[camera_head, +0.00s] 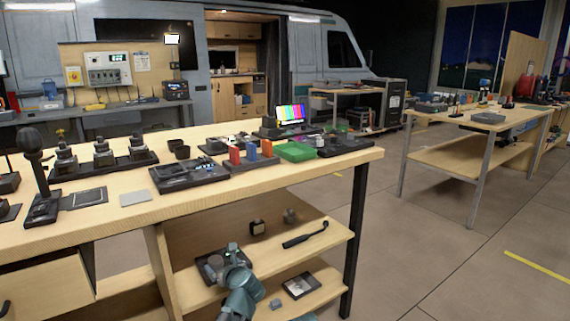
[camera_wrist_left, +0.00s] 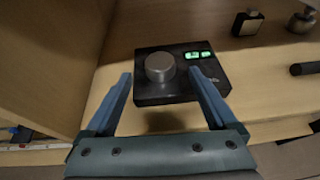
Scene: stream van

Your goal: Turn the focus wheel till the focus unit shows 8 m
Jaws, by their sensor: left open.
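The focus unit (camera_wrist_left: 180,90) is a dark box on the wooden shelf in the left wrist view. It has a round grey focus wheel (camera_wrist_left: 160,67) on its top and a small lit green display (camera_wrist_left: 198,55); its figures are too small to read. In the head view the focus unit (camera_head: 207,267) is partly hidden behind my left gripper (camera_head: 232,251). In the left wrist view my left gripper (camera_wrist_left: 161,75) is open, one blue finger on each side of the wheel. I cannot tell whether the fingers touch it. My right gripper is not in view.
A black-handled tool (camera_head: 305,235), a small dark bottle-like item (camera_head: 257,227) and a round knob-like item (camera_head: 290,215) lie further along the shelf. A wooden panel (camera_wrist_left: 50,60) stands close on the left. The cluttered tabletop (camera_head: 330,160) is above the shelf.

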